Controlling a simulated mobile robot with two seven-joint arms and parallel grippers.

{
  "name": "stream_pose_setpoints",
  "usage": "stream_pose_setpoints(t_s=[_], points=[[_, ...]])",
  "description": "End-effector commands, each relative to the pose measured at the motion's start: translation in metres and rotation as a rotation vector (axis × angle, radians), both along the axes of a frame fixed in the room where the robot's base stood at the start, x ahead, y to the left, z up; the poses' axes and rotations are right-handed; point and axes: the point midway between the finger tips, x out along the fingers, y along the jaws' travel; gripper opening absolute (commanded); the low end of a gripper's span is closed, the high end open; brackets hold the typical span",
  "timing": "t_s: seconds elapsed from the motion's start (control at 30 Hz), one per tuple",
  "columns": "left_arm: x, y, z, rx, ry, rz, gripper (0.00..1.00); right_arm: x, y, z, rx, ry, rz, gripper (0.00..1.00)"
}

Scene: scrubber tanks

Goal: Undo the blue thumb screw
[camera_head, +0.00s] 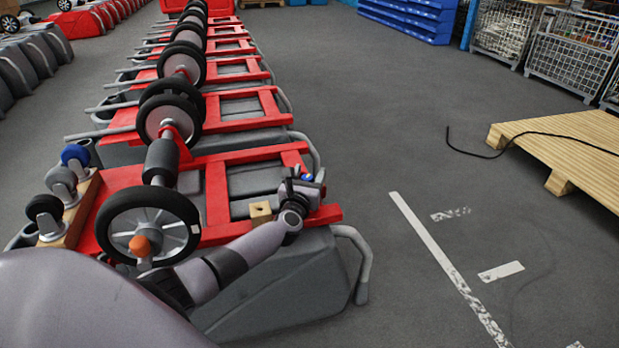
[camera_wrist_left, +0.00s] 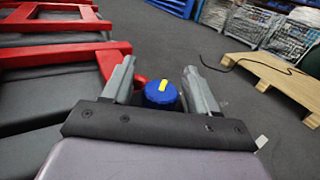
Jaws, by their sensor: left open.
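The blue thumb screw (camera_wrist_left: 160,94) has a round ribbed head with a yellow mark on top. In the left wrist view it sits between the two grey fingers of my left gripper (camera_wrist_left: 159,66), with a visible gap on each side. In the head view my left gripper (camera_head: 305,186) is at the right end of the nearest red frame (camera_head: 216,195), and a bit of the blue screw (camera_head: 307,177) shows beside it. The gripper is open and holds nothing. The screw's shaft and seat are hidden. My right gripper is in neither view.
A grey tank (camera_head: 290,285) lies under the frame, with a bent grey handle (camera_head: 358,250) on its right. A small wooden block (camera_head: 260,212) sits left of the gripper. Casters (camera_head: 62,182) stand on wood at left.

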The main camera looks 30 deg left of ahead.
Motion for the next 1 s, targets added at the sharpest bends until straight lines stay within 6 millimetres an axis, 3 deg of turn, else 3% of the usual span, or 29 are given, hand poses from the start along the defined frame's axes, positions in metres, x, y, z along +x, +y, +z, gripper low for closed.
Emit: stream_pose_setpoints(t_s=[0.37,0.4,0.53,0.57,1.0], points=[[0.0052,0.002,0.0003,0.001,0.001,0.0,0.58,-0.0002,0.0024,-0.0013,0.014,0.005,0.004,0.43],[0.0053,0.0019,0.0003,0.001,0.0,0.0,0.55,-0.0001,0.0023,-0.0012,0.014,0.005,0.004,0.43],[0.0052,0.0018,0.0003,0.001,0.0,0.0,0.13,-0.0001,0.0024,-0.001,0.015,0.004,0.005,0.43],[0.0052,0.0019,0.0003,0.001,0.0,0.0,0.07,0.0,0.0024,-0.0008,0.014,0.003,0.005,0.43],[0.0047,0.0019,-0.0012,-0.004,-0.001,0.054,0.07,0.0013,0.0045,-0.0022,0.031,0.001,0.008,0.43]])
